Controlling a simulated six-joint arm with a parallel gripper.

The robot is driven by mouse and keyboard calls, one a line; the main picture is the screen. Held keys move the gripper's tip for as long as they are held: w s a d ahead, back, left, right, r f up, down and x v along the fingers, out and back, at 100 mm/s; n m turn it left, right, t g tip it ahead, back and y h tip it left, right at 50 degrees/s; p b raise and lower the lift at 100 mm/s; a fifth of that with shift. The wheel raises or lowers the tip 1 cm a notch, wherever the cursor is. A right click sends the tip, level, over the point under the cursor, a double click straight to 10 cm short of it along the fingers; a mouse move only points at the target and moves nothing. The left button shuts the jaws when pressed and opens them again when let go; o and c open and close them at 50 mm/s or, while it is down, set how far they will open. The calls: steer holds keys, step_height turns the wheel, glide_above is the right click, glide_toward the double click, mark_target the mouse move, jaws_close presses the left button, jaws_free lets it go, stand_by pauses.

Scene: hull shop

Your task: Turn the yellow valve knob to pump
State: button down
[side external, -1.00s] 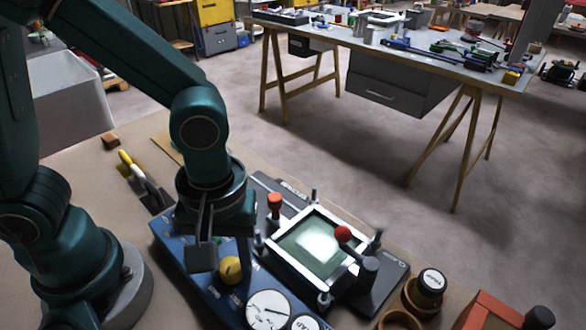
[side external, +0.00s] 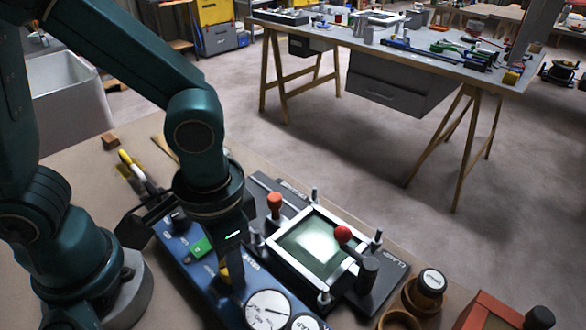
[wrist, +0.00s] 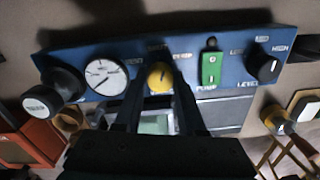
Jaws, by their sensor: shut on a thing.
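The yellow valve knob (wrist: 160,76) sits on the blue control panel (wrist: 225,48), between a round white gauge and a green switch. In the side view the knob (side external: 224,273) is mostly hidden behind my gripper. My gripper (wrist: 158,84) is shut on the knob, with one dark finger on each side of it. In the side view my gripper (side external: 228,268) points down at the panel (side external: 190,240). The small labels around the knob are partly covered or too blurred to read surely.
The gauge (side external: 268,310) is beside the knob. A green switch (side external: 201,247) sits on the panel's other side. A clamp frame (side external: 315,250) with a red-balled lever (side external: 343,233) stands behind the panel. Brown-bodied jars (side external: 430,285) stand at right.

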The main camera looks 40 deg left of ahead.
steer(key=m, duration=0.4)
steer(key=shift+m, duration=1.9)
steer(key=c, duration=0.5)
jaws_free()
steer(key=shift+r, duration=2.55)
